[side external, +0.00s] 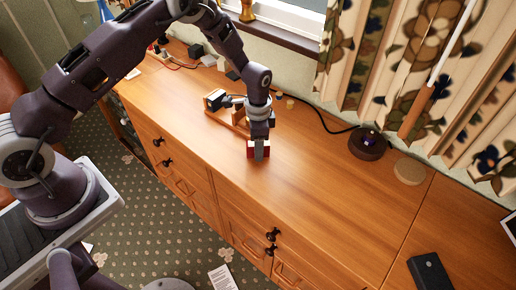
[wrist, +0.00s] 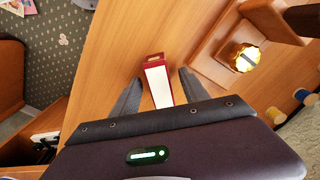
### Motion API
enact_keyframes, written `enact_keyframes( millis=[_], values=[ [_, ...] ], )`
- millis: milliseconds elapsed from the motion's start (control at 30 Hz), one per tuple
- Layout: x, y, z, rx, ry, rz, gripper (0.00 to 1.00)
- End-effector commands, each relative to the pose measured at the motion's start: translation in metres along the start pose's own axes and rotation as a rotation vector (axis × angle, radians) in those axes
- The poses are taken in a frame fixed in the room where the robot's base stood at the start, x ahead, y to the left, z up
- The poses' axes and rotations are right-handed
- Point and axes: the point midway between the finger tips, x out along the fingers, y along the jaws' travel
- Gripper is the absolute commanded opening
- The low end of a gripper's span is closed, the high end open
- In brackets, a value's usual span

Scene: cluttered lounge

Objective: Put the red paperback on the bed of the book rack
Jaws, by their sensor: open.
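The red paperback (side external: 251,152) stands on the wooden cabinet top. In the wrist view the red paperback (wrist: 157,82) shows a pale long edge towards the camera and a red border. My gripper (side external: 260,154) points down over it. In the wrist view my gripper (wrist: 159,78) has its two dark fingers apart, one on each side of the book, with gaps visible. The wooden book rack (side external: 216,117) is just behind and left of my gripper in the side view, partly hidden by my wrist. In the wrist view the book rack (wrist: 203,58) is at the right.
A dark round object (side external: 367,146) with a cable, a tan disc (side external: 410,171) and a black device (side external: 430,271) lie to the right. The middle of the cabinet top is clear.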

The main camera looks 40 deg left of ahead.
Motion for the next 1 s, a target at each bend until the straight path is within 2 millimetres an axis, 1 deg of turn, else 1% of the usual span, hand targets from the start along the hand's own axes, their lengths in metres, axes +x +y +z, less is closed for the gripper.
enact_keyframes(
  millis=[133, 400, 667, 733, 767, 833, 1000],
  values=[
    [0.000, 0.000, 0.000, 0.000, 0.000, 0.000, 0.53],
    [-0.001, 0.000, 0.000, -0.001, 0.000, 0.000, 0.00],
    [-0.001, 0.000, 0.000, -0.001, 0.000, 0.000, 0.00],
    [-0.005, -0.001, 0.000, -0.001, 0.001, -0.001, 0.00],
    [-0.009, -0.001, -0.001, -0.001, 0.002, -0.002, 0.00],
    [-0.025, -0.001, -0.001, 0.000, 0.004, -0.003, 0.00],
    [-0.070, -0.001, -0.001, -0.002, 0.004, -0.004, 0.00]
  ],
)
